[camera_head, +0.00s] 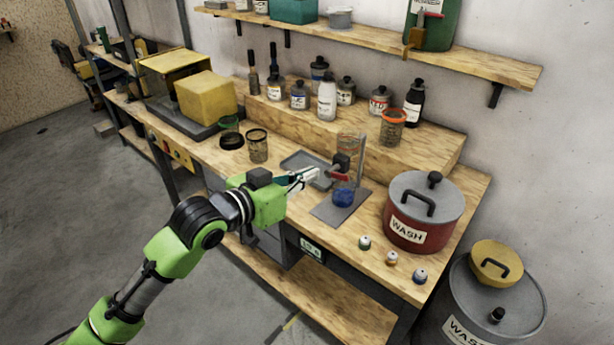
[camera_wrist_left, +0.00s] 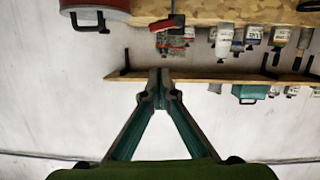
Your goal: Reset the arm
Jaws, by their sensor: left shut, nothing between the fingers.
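My left arm, green and black, comes in from the lower left in the head view. Its gripper (camera_head: 306,174) is over the workbench (camera_head: 290,215), left of a red-handled clamp stand (camera_head: 340,172). In the left wrist view the two fingers (camera_wrist_left: 158,78) meet at their tips, so the gripper is shut and empty. The wrist view is upside down, with the wall shelf (camera_wrist_left: 215,78) below the bench items. My right gripper is in neither view.
A red WASH pot (camera_head: 408,230) stands at the bench's right, with small bottles (camera_head: 391,258) before it. A blue object (camera_head: 343,196) rests on a grey plate. Several bottles (camera_head: 327,100) stand on the raised step. Grey floor (camera_head: 60,210) is clear at left.

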